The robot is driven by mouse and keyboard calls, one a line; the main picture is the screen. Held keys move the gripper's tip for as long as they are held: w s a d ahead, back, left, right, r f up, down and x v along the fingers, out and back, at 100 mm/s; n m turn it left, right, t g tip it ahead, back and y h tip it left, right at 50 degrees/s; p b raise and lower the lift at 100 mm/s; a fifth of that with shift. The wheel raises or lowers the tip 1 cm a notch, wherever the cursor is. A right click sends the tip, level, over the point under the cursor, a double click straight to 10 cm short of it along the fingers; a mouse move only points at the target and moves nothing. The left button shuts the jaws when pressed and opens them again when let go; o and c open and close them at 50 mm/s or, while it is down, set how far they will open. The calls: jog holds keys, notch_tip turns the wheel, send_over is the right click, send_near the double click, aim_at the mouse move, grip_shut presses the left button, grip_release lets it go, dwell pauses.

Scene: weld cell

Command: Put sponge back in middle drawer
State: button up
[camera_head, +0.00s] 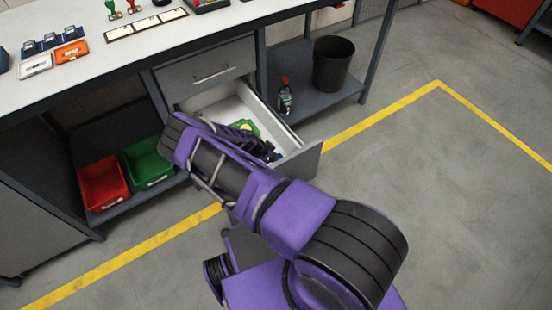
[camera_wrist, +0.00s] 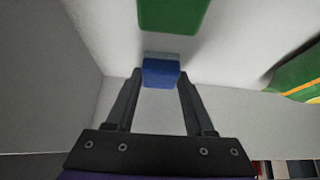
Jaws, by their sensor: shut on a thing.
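The open drawer (camera_head: 303,160) is pulled out below a closed drawer (camera_head: 208,68) in the bench. Its inside is white. My gripper (camera_wrist: 161,76) is inside or just over the open drawer and is shut on a small blue block (camera_wrist: 161,73), probably the sponge, held between the fingertips. The block's upper face looks paler. I cannot tell whether it touches the drawer floor. In the head view, my arm hides most of the gripper and part of the drawer.
In the wrist view, a green thing (camera_wrist: 172,14) lies beyond the block, and a green and yellow thing (camera_wrist: 300,76) lies at the right. A red bin (camera_head: 103,183), green bin (camera_head: 147,162), bottle (camera_head: 285,97) and black bucket (camera_head: 332,64) stand on the low shelves.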

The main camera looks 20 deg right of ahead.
jog(key=shift+f, duration=0.1)
jog(key=o, duration=1.3)
jog(key=shift+a+r, duration=0.1)
jog(key=shift+r, duration=0.25)
jog(key=p+v, duration=0.1)
jog(key=v, duration=1)
jog(key=shift+a+r+p, duration=0.2)
jog(key=shift+p, duration=0.15)
